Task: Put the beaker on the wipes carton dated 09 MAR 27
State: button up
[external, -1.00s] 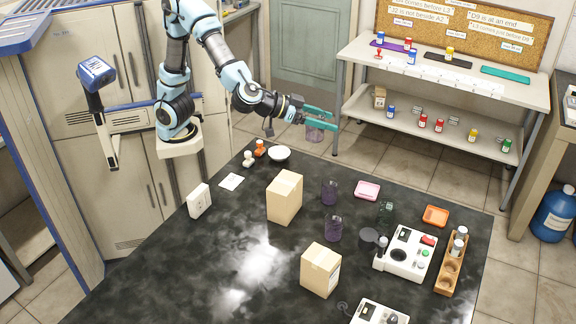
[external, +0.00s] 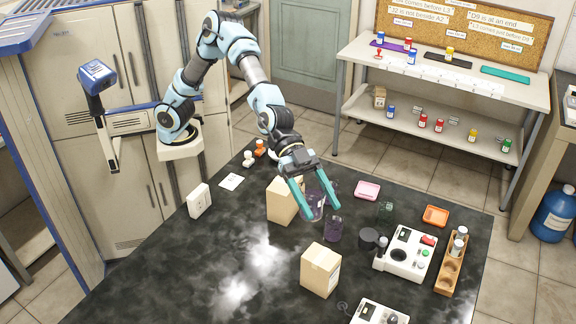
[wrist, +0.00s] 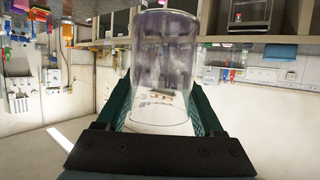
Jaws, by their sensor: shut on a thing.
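My gripper (external: 321,212) is shut on a clear, purple-tinted beaker (external: 313,206), held between the teal fingers above the black bench. In the wrist view the beaker (wrist: 165,75) fills the middle, between both fingers. One tan carton (external: 281,203) stands just left of the held beaker, partly covered by my gripper. A second tan carton (external: 321,270) stands nearer the front, with a pale label on its right side. No date is legible on either carton, so I cannot tell which is 09 MAR 27.
Another purple beaker (external: 334,229) stands just beyond my fingertips; one more behind my gripper is mostly hidden. To the right are a dark green glass (external: 385,211), a white device (external: 405,254) and a wooden rack (external: 450,267). The bench's left front is clear.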

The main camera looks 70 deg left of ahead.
jog(key=shift+w+d+f+m+g, duration=0.2)
jog(key=shift+d+m+g, duration=0.25)
jog(key=shift+m+g, duration=0.25)
jog(key=m+g+p, duration=0.1)
jog(key=p, duration=0.1)
send_over(325, 265)
notch_tip(325, 265, down, 15)
jog(key=shift+r, duration=0.1)
jog(key=shift+f, duration=0.2)
jog(key=o, duration=1.4)
